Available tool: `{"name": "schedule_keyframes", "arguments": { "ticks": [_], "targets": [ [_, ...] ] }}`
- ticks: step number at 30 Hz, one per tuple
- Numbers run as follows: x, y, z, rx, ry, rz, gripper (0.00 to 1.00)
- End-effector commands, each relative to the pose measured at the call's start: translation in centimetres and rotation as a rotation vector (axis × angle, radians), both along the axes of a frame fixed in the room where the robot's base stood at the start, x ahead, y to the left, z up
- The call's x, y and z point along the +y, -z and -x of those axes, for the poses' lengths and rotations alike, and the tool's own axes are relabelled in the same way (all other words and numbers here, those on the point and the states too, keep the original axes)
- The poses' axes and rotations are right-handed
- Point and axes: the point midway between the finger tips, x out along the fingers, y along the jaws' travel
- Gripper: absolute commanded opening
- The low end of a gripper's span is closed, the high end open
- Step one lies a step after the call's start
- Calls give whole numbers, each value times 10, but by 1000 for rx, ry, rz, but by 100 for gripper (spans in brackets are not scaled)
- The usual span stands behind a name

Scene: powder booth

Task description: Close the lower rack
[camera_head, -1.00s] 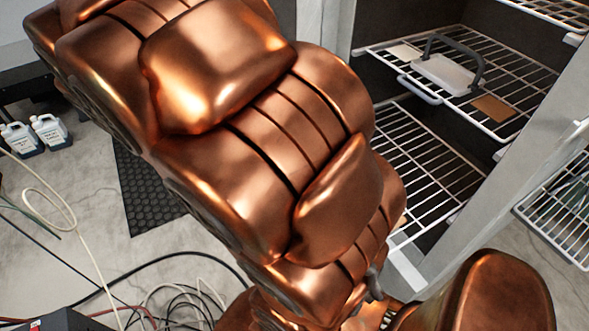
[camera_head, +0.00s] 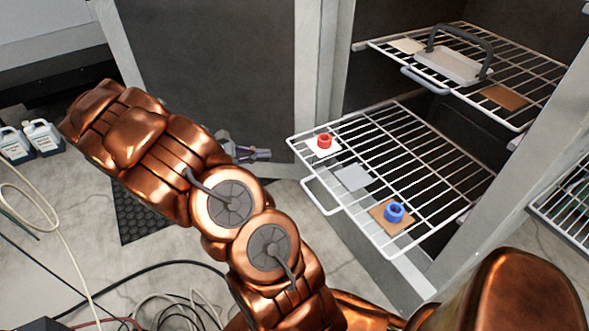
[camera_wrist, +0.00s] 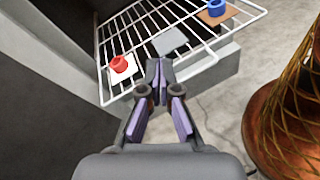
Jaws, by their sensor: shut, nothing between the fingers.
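The lower rack (camera_head: 345,150) is a white wire shelf pulled out of the dark cabinet, with its front handle loop (camera_head: 320,196) jutting toward the floor side. On it are a red ring-shaped part (camera_head: 324,141) on a white square at the left and a blue ring-shaped part (camera_head: 394,211) on a brown square at the front right. A bare pale square (camera_head: 352,178) lies between. My gripper (camera_head: 266,154) is shut and empty, left of the rack and apart from it. The wrist view shows the rack (camera_wrist: 138,35) ahead of the shut fingertips (camera_wrist: 159,66).
The upper rack (camera_head: 520,75) holds a grey handled tray (camera_head: 452,66) and a brown square. A pale cabinet post (camera_head: 322,60) stands behind the gripper. Floor shows below the rack.

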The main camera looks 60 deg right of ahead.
Motion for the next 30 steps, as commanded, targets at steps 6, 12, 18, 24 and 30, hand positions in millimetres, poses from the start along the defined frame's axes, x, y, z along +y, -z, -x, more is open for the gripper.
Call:
{"name": "schedule_keyframes", "arguments": {
  "ticks": [6,12,18,24,30],
  "targets": [
    [-30,61,-26,164,-92,14,0],
    [-49,120,-49,299,-185,8,0],
    [-59,168,-66,391,-260,-3,0],
    [-62,191,-72,435,-296,-13,0],
    [-73,192,-66,439,-298,-14,0]
  ]
}}
